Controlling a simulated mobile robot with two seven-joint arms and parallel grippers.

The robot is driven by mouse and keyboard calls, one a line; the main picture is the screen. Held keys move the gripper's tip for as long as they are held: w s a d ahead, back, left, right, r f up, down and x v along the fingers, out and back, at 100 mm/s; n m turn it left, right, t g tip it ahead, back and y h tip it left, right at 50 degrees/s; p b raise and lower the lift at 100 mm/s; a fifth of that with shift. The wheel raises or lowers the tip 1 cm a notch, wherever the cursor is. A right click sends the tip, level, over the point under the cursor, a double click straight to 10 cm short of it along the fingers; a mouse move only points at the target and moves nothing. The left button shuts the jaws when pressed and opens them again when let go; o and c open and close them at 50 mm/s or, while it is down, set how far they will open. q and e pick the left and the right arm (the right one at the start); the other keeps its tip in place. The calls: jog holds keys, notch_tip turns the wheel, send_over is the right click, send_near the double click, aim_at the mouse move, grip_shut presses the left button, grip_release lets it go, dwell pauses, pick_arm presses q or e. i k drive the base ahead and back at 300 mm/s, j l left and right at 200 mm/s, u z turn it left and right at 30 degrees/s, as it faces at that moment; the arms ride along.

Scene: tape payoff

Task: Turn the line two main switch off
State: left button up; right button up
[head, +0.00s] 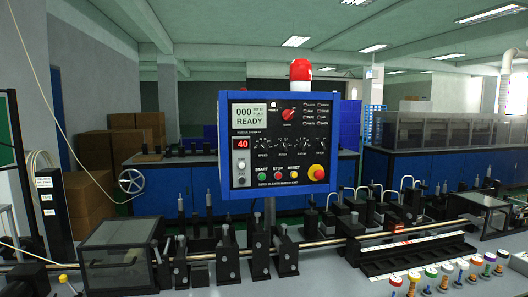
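A blue-framed control panel (225,150) stands upright on a post in the middle of the head view. A red rotary knob (288,115) sits in its upper middle, its handle tilted. The small label under the knob is too small to read, so I cannot tell whether it is the line two main switch or which position it marks. A small white lamp (273,104) looks lit to the left of the knob. The display (249,116) reads 000 and READY. Neither of my grippers is in view, and nothing touches the panel.
A red mushroom button (317,173) on yellow and green, red and yellow push buttons line the panel's bottom. A red-topped beacon (301,71) stands above. Black fixtures and a long rod (330,241) run below the panel. Several coloured-capped items (430,272) stand at the front right.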

aim_at(287, 114)
jog(key=i+l, duration=0.1)
jog(key=l, duration=0.85)
jog(key=i+l+z, duration=0.1)
jog(key=l, duration=0.35)
jog(key=i+l, duration=0.1)
jog(key=l, duration=0.35)
jog(key=i+l, duration=0.1)
jog(key=l, duration=0.35)
jog(key=i+l, duration=0.1)
jog(key=l, duration=0.35)
jog(key=z, duration=0.05)
